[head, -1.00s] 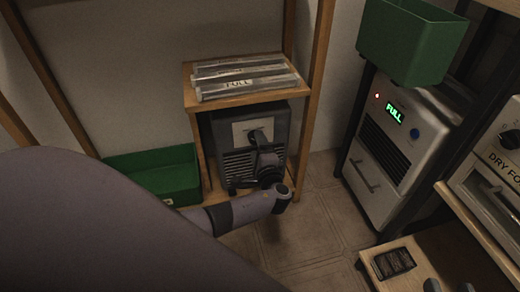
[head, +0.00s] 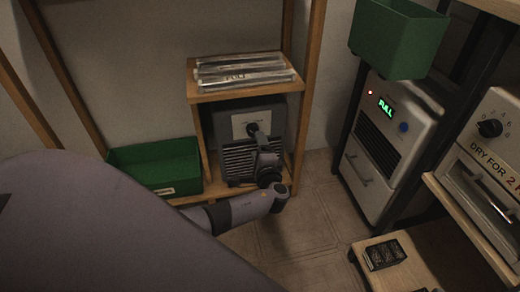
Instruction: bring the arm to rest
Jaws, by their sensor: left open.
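My left arm comes in from the lower left as a large purple-grey link. Its far part bends up in front of a dark vented machine (head: 215,118) in the wooden shelf unit. My left gripper (head: 253,129) is small and dark, in front of the white label on that machine. It is open, and I see nothing held in it. Its fingertips are hard to make out against the dark machine, and I cannot tell whether they touch it. I cannot make out my right gripper.
Clear trays (head: 240,72) lie on the shelf top. A green bin (head: 158,168) stands left of it. Right are a white cabinet (head: 361,188) lit "FULL", another green bin (head: 395,40) above, and a dial appliance (head: 480,165). A black block (head: 383,254) lies on a low wooden surface. Tiled floor between is bare.

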